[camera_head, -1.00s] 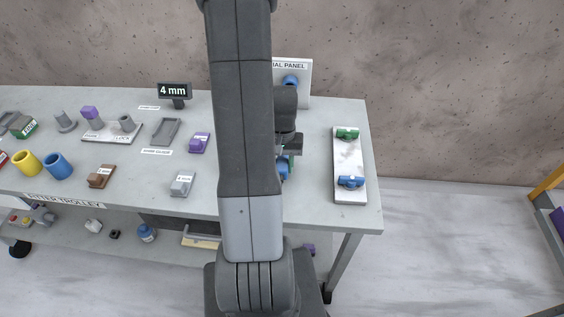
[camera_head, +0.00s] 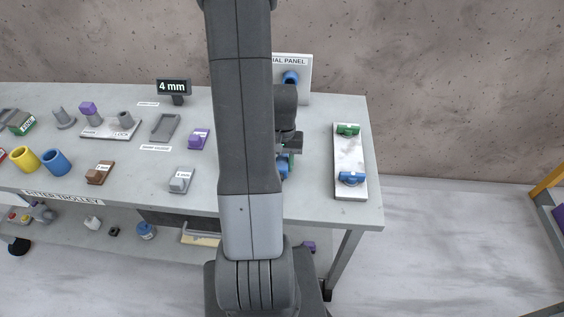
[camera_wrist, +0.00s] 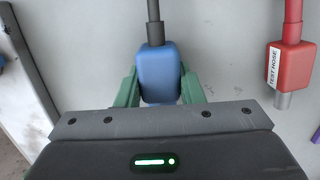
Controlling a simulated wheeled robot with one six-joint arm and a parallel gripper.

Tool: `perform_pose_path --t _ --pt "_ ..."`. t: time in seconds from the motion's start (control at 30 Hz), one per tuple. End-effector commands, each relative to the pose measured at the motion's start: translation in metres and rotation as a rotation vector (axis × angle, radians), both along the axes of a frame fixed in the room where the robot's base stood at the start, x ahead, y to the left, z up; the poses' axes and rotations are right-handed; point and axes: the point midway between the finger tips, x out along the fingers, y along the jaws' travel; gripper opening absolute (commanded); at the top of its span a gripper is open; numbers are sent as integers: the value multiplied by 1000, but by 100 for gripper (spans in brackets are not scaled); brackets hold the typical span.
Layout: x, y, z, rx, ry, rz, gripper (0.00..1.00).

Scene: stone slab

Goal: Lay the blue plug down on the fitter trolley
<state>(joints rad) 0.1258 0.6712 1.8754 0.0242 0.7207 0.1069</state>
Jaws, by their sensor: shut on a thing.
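The blue plug (camera_wrist: 158,72) is between the green fingers of my gripper (camera_wrist: 158,90) in the wrist view, with a dark hose running up from it. My gripper is shut on the plug. In the head view the blue plug (camera_head: 283,168) shows only partly beside my arm, which hides most of the gripper. The fitter trolley (camera_head: 310,205) is the long grey table below. I cannot tell whether the plug touches its top.
A red plug labelled TEST HOSE (camera_wrist: 290,65) is right of the gripper in the wrist view. A white board (camera_head: 348,162) with a green and a blue fitting lies at the right end. An upright panel (camera_head: 302,80) stands behind. Several blocks and cups fill the left.

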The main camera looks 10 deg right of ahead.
Motion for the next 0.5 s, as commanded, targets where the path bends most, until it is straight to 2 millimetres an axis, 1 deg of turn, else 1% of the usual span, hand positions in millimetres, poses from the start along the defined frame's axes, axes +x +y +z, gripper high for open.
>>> perform_pose_path --t 0.03,0.13,0.17,0.5 --pt "0 0 -1 0 0 0 36" --pt "0 0 0 0 0 0 56" --pt "0 0 0 0 0 0 60" --pt "0 0 2 0 0 0 60"
